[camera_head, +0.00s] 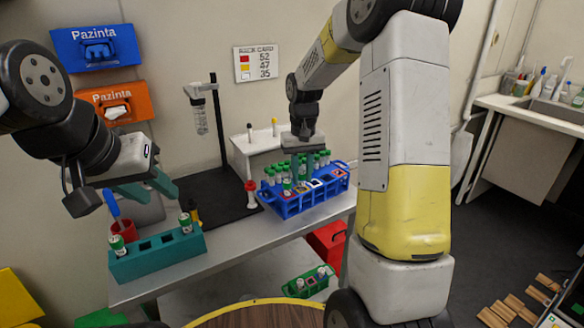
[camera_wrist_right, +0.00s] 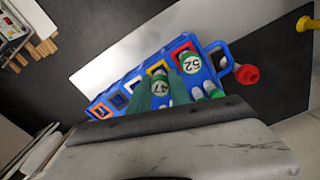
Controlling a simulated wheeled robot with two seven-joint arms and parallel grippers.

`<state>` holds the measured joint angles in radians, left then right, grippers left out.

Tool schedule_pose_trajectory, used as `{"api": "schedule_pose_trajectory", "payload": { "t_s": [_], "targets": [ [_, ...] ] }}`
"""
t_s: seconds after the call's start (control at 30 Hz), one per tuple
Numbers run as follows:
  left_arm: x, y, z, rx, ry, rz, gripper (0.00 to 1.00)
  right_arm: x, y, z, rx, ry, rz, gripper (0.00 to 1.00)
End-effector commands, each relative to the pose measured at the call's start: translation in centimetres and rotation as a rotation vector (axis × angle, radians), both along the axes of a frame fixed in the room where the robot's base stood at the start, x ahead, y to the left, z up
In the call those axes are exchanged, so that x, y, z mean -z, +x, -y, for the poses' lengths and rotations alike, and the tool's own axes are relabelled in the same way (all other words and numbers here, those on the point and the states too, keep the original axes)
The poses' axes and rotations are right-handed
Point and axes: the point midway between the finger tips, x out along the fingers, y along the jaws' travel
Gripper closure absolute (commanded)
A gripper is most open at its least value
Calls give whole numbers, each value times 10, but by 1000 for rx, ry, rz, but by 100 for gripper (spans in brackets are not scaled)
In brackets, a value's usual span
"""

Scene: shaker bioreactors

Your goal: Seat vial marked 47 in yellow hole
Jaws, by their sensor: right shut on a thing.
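My right gripper (camera_head: 303,172) is over the blue rack (camera_head: 312,200), its green fingers pointing down. In the right wrist view it is shut on the green-capped vial marked 47 (camera_wrist_right: 161,88). The yellow-framed hole (camera_wrist_right: 158,68) shows right beside this vial; whether the vial's lower end is above or inside the hole is hidden. The vial marked 52 (camera_wrist_right: 190,64) stands in the adjacent red-framed hole (camera_wrist_right: 182,47). My left gripper (camera_head: 148,188) is open and empty, above the teal block at left.
The teal block (camera_head: 160,262) holds two vials, with empty holes between. Several green-capped vials fill the rack's back rows. A wall card (camera_head: 256,62) pairs red 52, yellow 47, white 35. A red-capped tube (camera_head: 251,193) stands left of the rack. A drip stand (camera_head: 218,120) is behind.

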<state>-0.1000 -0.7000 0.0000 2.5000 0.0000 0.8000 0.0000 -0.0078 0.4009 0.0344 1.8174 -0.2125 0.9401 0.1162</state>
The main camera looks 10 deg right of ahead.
Motion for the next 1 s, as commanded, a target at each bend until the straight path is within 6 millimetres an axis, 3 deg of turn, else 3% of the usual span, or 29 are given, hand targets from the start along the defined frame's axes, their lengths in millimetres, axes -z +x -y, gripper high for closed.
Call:
{"api": "schedule_pose_trajectory", "payload": {
  "t_s": [0.73,0.77,0.8,0.9,1.0],
  "targets": [
    [0,0,0,0,0,0,64,10,0,0,0,0,0,100],
    [0,0,0,0,0,0,64,10,0,0,0,0,0,74],
    [0,0,0,0,0,0,64,10,0,0,0,0,0,66],
    [0,0,0,0,0,0,64,10,0,0,0,0,0,51],
    [0,0,0,0,0,0,64,10,0,0,0,0,0,51]
  ]
}}
